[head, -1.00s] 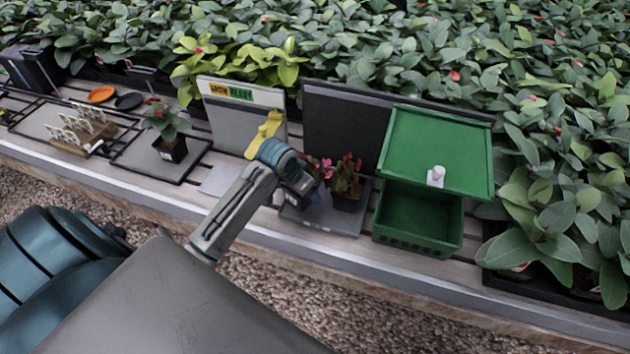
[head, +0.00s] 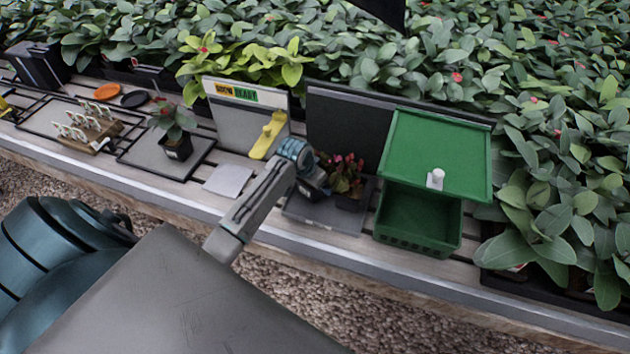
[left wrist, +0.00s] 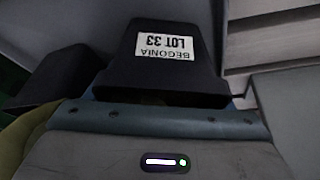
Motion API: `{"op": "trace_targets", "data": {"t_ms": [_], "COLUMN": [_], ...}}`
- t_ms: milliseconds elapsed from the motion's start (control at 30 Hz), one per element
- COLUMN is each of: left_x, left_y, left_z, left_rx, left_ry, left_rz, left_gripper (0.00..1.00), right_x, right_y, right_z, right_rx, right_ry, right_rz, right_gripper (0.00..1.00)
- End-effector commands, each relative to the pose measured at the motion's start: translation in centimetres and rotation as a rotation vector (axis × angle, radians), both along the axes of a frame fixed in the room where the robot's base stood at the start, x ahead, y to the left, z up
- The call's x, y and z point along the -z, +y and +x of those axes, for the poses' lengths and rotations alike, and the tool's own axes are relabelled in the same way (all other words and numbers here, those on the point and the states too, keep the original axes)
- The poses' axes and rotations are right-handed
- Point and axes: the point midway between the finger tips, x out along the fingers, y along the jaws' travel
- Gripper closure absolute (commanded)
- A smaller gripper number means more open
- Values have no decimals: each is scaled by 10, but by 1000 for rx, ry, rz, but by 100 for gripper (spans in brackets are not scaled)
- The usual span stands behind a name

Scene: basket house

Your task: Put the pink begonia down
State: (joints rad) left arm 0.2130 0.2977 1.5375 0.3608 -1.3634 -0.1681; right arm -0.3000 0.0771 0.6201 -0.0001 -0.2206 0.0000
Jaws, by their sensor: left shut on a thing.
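My left gripper (head: 306,172) is shut on the dark pot of the pink begonia (head: 311,190), over the left part of a grey tray (head: 318,214). In the left wrist view the held pot (left wrist: 170,75) fills the middle, its white label reading "BEGONIA LOT 33" upside down. The gripper hides part of the plant in the head view. A second potted plant (head: 352,188) with reddish-pink flowers stands close to its right, and their leaves overlap. I cannot tell whether the held pot touches the tray. My right gripper is not in view.
A green box with a raised lid (head: 435,155) stands right of the tray. Behind are a dark panel (head: 345,125) and a grey sign board (head: 235,120) with a yellow tool (head: 268,135). Another potted plant (head: 178,148) is on a mat to the left.

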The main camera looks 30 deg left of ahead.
Motion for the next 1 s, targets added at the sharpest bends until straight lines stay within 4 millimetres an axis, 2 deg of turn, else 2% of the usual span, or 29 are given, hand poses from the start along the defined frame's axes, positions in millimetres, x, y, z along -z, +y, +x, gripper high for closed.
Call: {"op": "trace_targets", "data": {"t_ms": [33,67,133,167,433,567,1000], "left_x": [1,1,1,1,0,-8,-88], "left_y": [0,0,0,0,0,1,6], "left_z": [0,0,0,0,0,-3,-36], "left_rx": [0,0,0,0,0,1,2], "left_ry": [0,1,1,1,0,-1,-2], "left_rz": [0,0,0,0,0,1,3], "left_gripper": [54,19,5,3,3,3,3], "right_x": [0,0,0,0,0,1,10], "right_y": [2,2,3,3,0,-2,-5], "right_z": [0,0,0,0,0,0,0], "right_rx": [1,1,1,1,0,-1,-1], "right_ry": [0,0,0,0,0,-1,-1], "right_rz": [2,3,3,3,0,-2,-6], "right_gripper": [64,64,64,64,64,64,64]}}
